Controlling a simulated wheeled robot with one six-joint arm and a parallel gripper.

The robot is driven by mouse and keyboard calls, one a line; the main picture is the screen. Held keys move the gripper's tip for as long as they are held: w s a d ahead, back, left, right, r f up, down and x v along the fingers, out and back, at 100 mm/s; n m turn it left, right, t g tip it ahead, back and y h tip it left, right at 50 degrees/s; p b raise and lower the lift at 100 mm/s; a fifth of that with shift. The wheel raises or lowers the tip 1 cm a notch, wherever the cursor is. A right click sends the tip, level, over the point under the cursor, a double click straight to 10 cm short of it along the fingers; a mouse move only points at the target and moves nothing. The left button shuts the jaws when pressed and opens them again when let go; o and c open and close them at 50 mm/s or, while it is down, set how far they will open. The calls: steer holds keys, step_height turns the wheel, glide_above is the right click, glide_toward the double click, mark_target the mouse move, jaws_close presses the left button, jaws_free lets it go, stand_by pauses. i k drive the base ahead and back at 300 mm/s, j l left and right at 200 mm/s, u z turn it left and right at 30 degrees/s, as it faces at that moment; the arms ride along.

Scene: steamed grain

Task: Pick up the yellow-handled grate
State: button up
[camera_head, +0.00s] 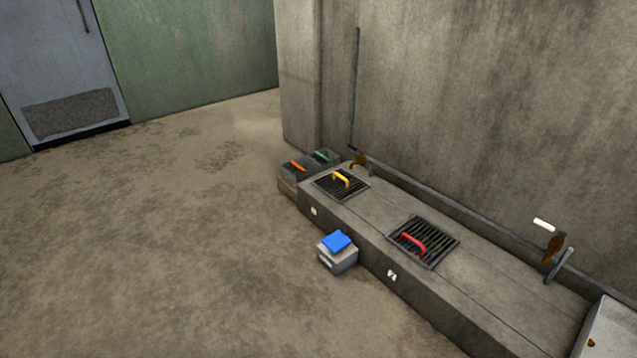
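The yellow-handled grate (329,188) is a dark, square barred grate near the far left end of a low grey bench (385,208). It lies flat, and its arched yellow handle (341,179) stands up from its middle. A second dark grate with a red handle (433,240) lies nearer on the same bench. My gripper is not in view, so I cannot see its state or whether it holds anything.
A small grey box with a blue top (336,243) stands on the floor against the bench front. Dark bins with orange (297,165) and green (321,155) items stand past the bench's far end. A wall (470,110) backs the bench. The floor (190,250) at left is clear.

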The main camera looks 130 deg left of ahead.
mark_target(334, 174)
steer(key=u, duration=3.8)
steer(key=i+j+z, duration=0.1)
steer(key=i+j, duration=0.25)
steer(key=i+j+z, duration=0.1)
steer(key=i+j, duration=0.3)
steer(key=i+j+z, duration=0.1)
steer(key=i+j, duration=0.3)
steer(key=i+j+z, duration=0.1)
steer(key=i+j, duration=0.25)
steer(key=i+j+z, duration=0.1)
steer(key=i+j, duration=0.2)
steer(key=j, duration=0.25)
steer(key=i+j+z, duration=0.1)
steer(key=i+j, duration=0.25)
steer(key=j, duration=0.15)
steer(key=i+j+z, duration=0.1)
steer(key=i+j, duration=0.2)
steer(key=j, duration=0.25)
steer(key=i+j, duration=0.25)
steer(key=j, duration=0.3)
steer(key=l+z, duration=0.05)
